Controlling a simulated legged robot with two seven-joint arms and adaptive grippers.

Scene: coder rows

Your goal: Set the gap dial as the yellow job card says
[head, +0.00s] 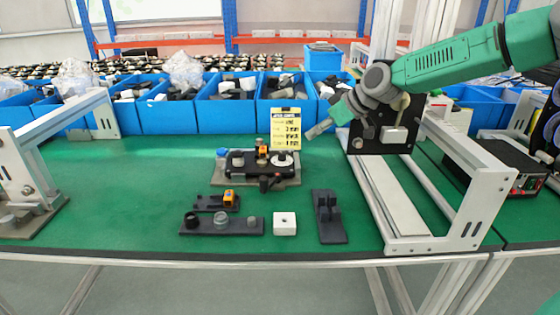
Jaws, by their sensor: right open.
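The yellow job card (286,117) stands upright behind a black fixture (240,161) at the middle of the green table. Its printed lines are too small to read. A white round disc (283,160), which looks like the dial, sits on the right part of the fixture; its setting cannot be read. An orange part and a blue knob (222,153) also show on the fixture. My right gripper (309,134) comes from the upper right on a green arm. It is open and empty, above and right of the disc, apart from it. My left gripper is not in view.
In front lie a black tray with round parts (250,226), a small black-and-orange tool (229,199), a white block (284,222) and a black bracket (328,230). Metal frames stand at left (22,170) and right (482,195). Blue bins (170,118) line the back.

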